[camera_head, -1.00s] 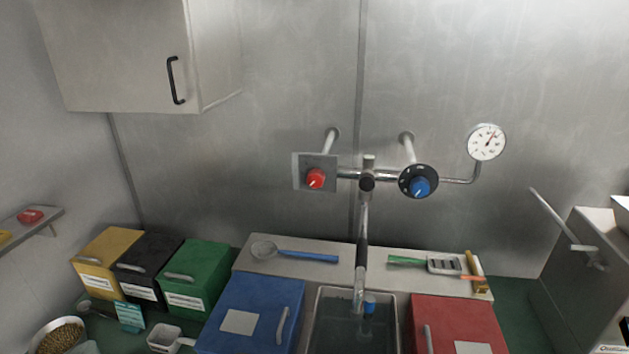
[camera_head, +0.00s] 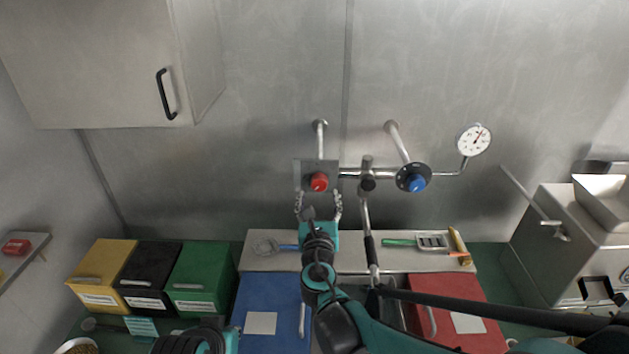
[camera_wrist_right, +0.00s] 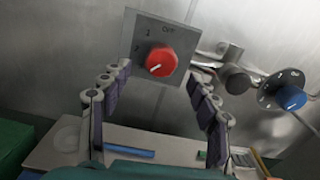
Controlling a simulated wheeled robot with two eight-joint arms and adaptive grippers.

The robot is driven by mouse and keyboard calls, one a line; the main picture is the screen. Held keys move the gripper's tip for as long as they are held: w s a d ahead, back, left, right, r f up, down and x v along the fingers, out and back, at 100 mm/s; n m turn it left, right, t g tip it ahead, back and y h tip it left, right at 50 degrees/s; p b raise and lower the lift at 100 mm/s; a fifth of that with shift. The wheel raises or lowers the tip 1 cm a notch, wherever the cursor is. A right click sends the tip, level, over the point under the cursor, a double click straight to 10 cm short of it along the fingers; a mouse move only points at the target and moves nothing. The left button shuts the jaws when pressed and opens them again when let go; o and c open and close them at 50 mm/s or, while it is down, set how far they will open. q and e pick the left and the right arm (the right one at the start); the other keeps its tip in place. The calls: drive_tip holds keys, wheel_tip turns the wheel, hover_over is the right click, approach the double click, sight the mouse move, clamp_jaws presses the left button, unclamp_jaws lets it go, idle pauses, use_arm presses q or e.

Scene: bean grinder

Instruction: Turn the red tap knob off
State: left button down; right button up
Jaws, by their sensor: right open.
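The red tap knob (camera_head: 318,181) sits on a square grey plate on the pipework in front of the back wall. In the right wrist view the red knob (camera_wrist_right: 160,61) has a white pointer line aimed to the lower left, away from the "OFF" mark at the plate's top. My right gripper (camera_head: 318,196) is open just below the knob, its fingers apart on either side. In the right wrist view the fingertips (camera_wrist_right: 158,78) are apart with nothing between them. My left gripper (camera_head: 195,340) shows only in part at the bottom edge; its fingers are not clear.
The blue knob (camera_head: 416,183) is on a black dial to the right, with a pressure gauge (camera_head: 474,140) beyond it. The faucet pipe (camera_head: 368,225) hangs between the knobs. A shelf below holds utensils. Coloured bins (camera_head: 200,277) stand at the left.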

sight(319, 187)
drive_tip(key=w, duration=0.5)
drive_tip(key=shift+w+f, duration=0.1)
drive_tip(key=shift+w, duration=0.2)
drive_tip(key=shift+w+d, duration=0.1)
drive_tip(key=shift+w, duration=0.3)
drive_tip(key=c, duration=1.2)
